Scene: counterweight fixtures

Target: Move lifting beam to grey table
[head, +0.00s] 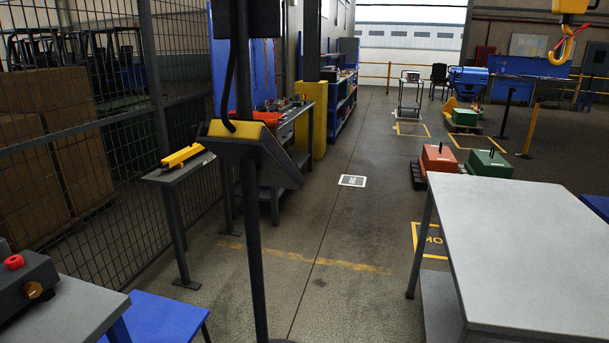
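A yellow bar-shaped piece (182,155), which looks like the lifting beam, lies on a small dark grey stand (172,177) beside the mesh fence at the left. A large table with a light grey top (535,245) fills the lower right, and its visible top is bare. Another grey surface (62,312) shows at the lower left. Neither of my grippers is in view.
A dark post with a tilted console (258,150) stands between the stand and the large table. A dark box with a red button (25,285) sits lower left, near a blue surface (155,317). Red (439,158) and green (489,163) weights stand beyond the table. The central floor is mostly clear.

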